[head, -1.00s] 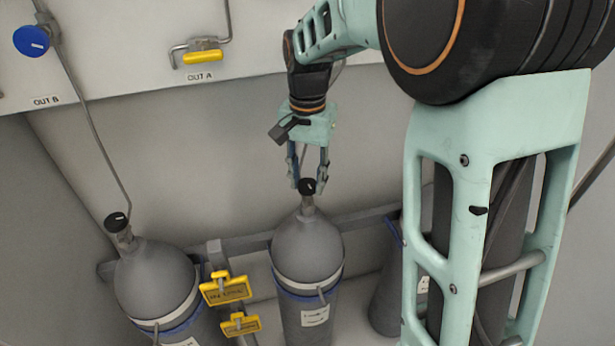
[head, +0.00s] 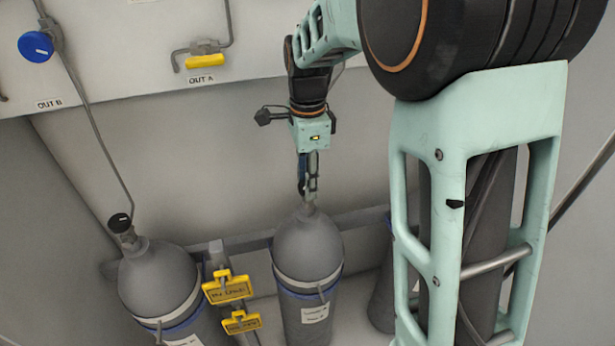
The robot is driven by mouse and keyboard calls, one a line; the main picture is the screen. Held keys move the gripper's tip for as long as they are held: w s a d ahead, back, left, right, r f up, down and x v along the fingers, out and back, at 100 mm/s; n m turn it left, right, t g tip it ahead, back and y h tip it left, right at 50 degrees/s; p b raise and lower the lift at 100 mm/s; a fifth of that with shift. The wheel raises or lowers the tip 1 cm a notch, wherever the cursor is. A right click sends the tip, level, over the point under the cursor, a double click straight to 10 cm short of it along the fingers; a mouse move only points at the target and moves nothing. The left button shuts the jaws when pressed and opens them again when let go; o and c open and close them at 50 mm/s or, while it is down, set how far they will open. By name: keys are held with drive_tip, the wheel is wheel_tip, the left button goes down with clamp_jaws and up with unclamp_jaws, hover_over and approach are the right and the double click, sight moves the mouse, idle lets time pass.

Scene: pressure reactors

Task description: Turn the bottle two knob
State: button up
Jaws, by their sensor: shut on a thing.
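The middle grey bottle (head: 308,250) stands upright, with a white label and a blue strap around it. My gripper (head: 308,190) points straight down over its top and is shut on the bottle's black knob. The fingers hide the knob now. The gripper body is turned so that the fingers overlap, one in front of the other. The left grey bottle (head: 158,280) stands beside it, with its black knob (head: 119,222) in plain view and a pipe running up from it.
Yellow tags (head: 228,288) hang between the two bottles. A rail (head: 355,219) runs behind them. A third bottle (head: 384,285) is partly hidden by my arm. A blue knob (head: 35,45) and a yellow handle (head: 205,60) are on the panel above.

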drive_tip(key=m+p, duration=0.1)
drive_tip(key=m, duration=0.3)
drive_tip(key=shift+w+r+m, duration=0.1)
drive_tip(key=shift+r+m, duration=0.05)
drive_tip(key=shift+m, duration=0.15)
drive_tip(key=m+p, duration=0.1)
drive_tip(key=m, duration=0.3)
drive_tip(key=shift+p, duration=0.4)
drive_tip(key=shift+m, duration=0.4)
drive_tip(key=o, duration=1.2)
drive_tip(key=shift+c, duration=0.2)
wheel_tip(320, 180, up, 12)
